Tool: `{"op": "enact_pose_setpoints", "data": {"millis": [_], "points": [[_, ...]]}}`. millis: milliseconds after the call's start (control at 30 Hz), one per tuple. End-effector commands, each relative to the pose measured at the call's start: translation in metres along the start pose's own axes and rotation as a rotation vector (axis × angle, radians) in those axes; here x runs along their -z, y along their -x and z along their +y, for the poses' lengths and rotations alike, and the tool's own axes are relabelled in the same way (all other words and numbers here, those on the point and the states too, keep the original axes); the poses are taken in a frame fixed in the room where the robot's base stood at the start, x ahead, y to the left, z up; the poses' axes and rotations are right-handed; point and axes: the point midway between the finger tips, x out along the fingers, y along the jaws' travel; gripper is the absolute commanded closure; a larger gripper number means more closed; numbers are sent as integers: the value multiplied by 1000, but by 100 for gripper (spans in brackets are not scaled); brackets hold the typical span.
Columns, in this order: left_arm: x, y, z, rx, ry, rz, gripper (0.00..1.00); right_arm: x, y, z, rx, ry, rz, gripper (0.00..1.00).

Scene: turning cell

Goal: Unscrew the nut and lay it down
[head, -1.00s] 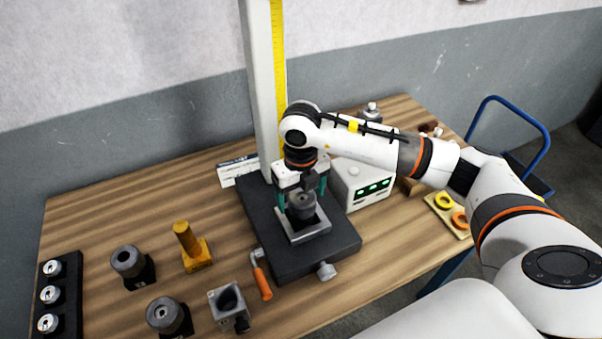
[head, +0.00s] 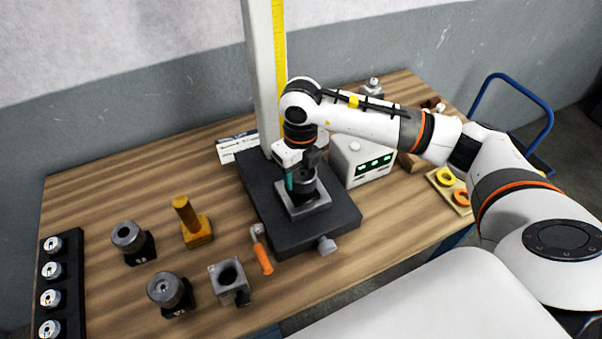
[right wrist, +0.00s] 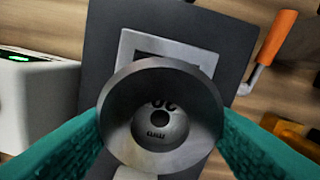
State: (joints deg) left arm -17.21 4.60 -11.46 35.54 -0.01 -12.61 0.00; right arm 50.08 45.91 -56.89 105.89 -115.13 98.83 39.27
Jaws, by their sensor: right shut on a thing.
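The nut is a dark grey round ring (right wrist: 160,80) in the right wrist view, with a lighter marked face and a dark central hole showing inside it. In the head view the grey nut (head: 305,182) is partly hidden by my right gripper. My right gripper (head: 303,180) points down from above, shut on it with a teal finger on either side. Below is a square metal fixture (head: 308,211) on a black base (head: 275,228). I cannot tell how far the nut sits on its thread. My left gripper is not in view.
A tall column with a yellow scale (head: 280,60) rises behind the base. A white box with green displays (head: 362,160) stands right. Bare wood lies at left (head: 90,205).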

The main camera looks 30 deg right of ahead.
Motion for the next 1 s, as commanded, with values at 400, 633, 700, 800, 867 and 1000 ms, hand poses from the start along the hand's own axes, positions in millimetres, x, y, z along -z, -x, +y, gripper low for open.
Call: {"op": "enact_pose_setpoints", "data": {"millis": [400, 633, 700, 800, 867, 1000], "points": [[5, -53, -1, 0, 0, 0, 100, 1, -4, 2, -5, 562, 2, 70], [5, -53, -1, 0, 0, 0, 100, 1, 1, 3, -6, 628, 1, 70], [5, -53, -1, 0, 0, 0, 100, 1, 1, 4, -7, 627, 1, 70], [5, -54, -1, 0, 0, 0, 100, 1, 0, 4, -8, 629, 1, 70], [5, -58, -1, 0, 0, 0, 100, 1, -1, 4, -9, 656, 2, 70], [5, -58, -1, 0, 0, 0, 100, 1, 2, 4, -9, 691, 1, 70]]}}
